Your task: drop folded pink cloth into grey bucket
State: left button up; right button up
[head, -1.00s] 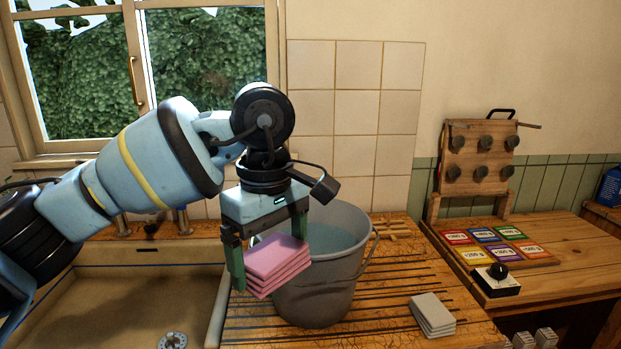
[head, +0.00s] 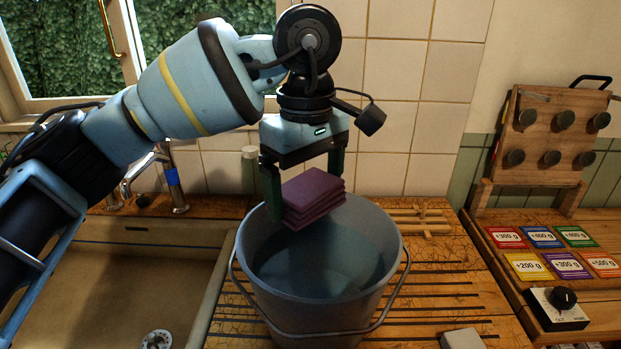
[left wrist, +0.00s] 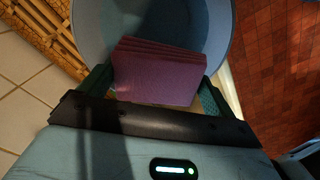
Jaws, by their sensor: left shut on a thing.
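The folded pink cloth (head: 313,199) is held between the green fingers of my left gripper (head: 305,185). In the head view it hangs above the back part of the grey bucket's opening. The grey bucket (head: 310,309) stands upright on the slatted wooden drainboard, with bluish water visible inside. In the left wrist view the cloth (left wrist: 157,75) lies between the fingers (left wrist: 155,90), with the bucket's inner wall (left wrist: 92,28) around and below it. My right gripper is not in view.
A sink (head: 120,280) is at the left with a tap (head: 172,180) behind it. A pegged wooden board (head: 545,140), coloured weight cards (head: 562,266) and a dial box (head: 556,307) stand at the right.

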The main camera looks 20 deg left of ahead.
pick_arm(q)
jog(key=shift+f, duration=0.7)
notch_tip(320, 180, down, 3)
jog(key=shift+w+b, duration=0.1)
jog(key=shift+b, duration=0.75)
jog(key=shift+f, duration=0.6)
jog(key=shift+f+b, duration=0.2)
jog(key=shift+b, duration=0.15)
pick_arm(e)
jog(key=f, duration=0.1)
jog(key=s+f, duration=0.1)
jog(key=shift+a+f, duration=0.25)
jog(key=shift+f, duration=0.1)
pick_arm(q)
jog(key=o, duration=0.6)
jog(key=shift+o, duration=0.5)
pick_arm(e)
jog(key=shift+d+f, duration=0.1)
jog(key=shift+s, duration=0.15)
